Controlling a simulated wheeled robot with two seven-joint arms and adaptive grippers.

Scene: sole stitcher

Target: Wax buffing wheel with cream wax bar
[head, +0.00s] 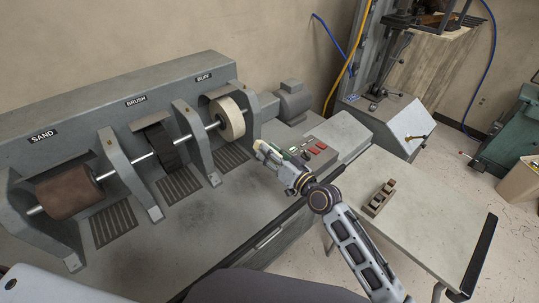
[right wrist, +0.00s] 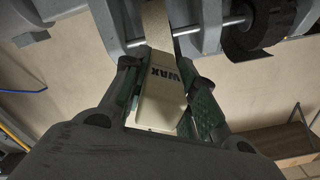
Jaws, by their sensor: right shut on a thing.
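The cream buffing wheel (head: 227,118) sits on the shaft under the BUFF label, at the right end of the machine. My right gripper (head: 268,152) is just right of and in front of it, with a small gap showing in the head view. The right wrist view shows the gripper (right wrist: 163,98) shut on the cream wax bar (right wrist: 160,100), marked WAX, with its far end pointing at the wheel (right wrist: 156,22). In that view the bar overlaps the wheel, so I cannot tell whether they touch. My left gripper is out of view.
The brown sanding drum (head: 68,192) and black brush wheel (head: 160,147) share the shaft, between grey guard brackets (head: 190,140). A side table (head: 420,215) holds a small brown rack (head: 381,198).

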